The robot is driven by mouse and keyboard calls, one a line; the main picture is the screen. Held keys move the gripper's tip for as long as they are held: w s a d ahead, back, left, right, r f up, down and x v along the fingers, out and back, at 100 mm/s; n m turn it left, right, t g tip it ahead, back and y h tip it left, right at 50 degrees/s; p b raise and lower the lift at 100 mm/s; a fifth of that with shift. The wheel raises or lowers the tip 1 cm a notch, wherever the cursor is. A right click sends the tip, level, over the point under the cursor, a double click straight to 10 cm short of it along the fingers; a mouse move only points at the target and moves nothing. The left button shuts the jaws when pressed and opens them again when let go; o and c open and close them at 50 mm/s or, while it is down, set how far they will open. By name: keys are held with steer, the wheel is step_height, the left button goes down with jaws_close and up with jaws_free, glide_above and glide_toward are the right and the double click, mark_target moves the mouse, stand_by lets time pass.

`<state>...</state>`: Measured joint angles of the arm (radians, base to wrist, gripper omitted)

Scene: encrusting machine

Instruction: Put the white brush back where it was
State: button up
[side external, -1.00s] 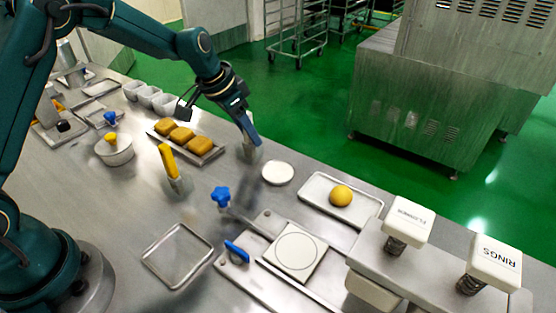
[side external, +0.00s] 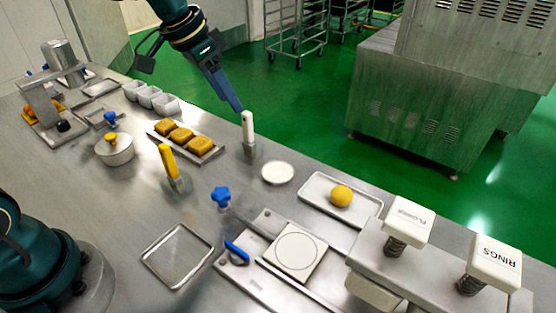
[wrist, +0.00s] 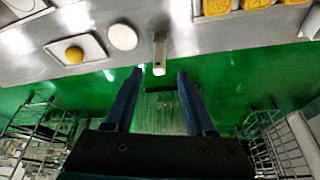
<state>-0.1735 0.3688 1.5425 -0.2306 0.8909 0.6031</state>
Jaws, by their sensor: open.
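The white brush (side external: 248,127) stands upright in a grey metal holder (side external: 250,152) near the far edge of the steel table. In the wrist view its pale handle (wrist: 160,55) shows in line with the gap between my fingers. My gripper (side external: 239,108) is open and empty, up beside the top of the handle and apart from it as far as I can tell. In the wrist view my gripper (wrist: 160,73) has two dark blue fingers spread apart with nothing between them.
A yellow-handled brush (side external: 169,163) stands in a holder nearer me. A tray of yellow cakes (side external: 204,156) is to the left of the white brush, and a white disc (side external: 278,173) is to its right. A tray (side external: 318,204) holds a yellow ball (side external: 341,196). Green floor lies beyond the table.

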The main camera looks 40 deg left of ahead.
steer(key=s+d+r+n, duration=0.2)
steer(key=s+r, duration=0.3)
steer(key=s, duration=0.5)
steer(key=s+f+n+t+y, duration=0.1)
steer(key=s+f, duration=0.3)
steer(key=s, duration=0.8)
steer(key=shift+d+n, duration=0.3)
steer(key=shift+d, duration=0.1)
